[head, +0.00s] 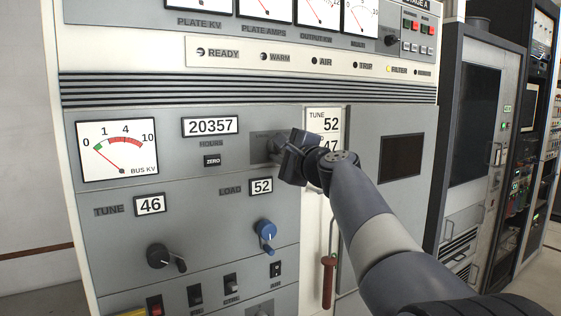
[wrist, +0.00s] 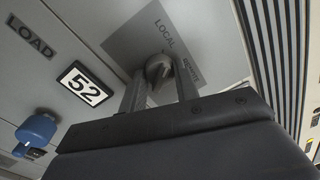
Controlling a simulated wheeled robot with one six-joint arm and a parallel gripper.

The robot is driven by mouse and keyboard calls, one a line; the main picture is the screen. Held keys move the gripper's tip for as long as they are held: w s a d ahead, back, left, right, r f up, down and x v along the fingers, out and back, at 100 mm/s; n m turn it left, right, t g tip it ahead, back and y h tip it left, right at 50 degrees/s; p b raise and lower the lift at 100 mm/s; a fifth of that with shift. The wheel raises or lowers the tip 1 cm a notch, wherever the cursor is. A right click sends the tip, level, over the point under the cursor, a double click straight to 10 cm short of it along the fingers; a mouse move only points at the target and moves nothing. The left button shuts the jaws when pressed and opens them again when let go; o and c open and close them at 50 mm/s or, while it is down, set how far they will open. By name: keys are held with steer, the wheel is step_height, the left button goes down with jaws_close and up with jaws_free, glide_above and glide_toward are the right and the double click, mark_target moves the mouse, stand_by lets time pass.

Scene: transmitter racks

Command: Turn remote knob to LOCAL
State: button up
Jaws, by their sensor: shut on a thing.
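The remote knob (wrist: 158,67) is a small grey knob on a grey plate (wrist: 135,42) marked LOCAL and REMOTE. In the wrist view my gripper (wrist: 160,88) has one finger on each side of the knob and is shut on it. The LOCAL label lies above the knob in that view, and the REMOTE label is to its right, partly behind a finger. Which label the knob points to cannot be told. In the head view my gripper (head: 281,150) reaches the panel from the right and covers most of the knob.
The LOAD readout (head: 261,186) and blue knob (head: 265,236) are below the gripper. The black TUNE knob (head: 160,256) is at the lower left. A red handle (head: 328,282) hangs beside my arm. A dark window (head: 401,156) is to the right.

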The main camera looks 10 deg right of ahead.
steer(key=shift+n+b, duration=0.7)
steer(key=shift+n, duration=0.4)
steer(key=o, duration=1)
steer(key=shift+c, duration=0.2)
steer(key=b+v, duration=0.2)
steer(key=v, duration=0.8)
steer(key=shift+s+d, duration=0.25)
steer(key=shift+s, duration=0.1)
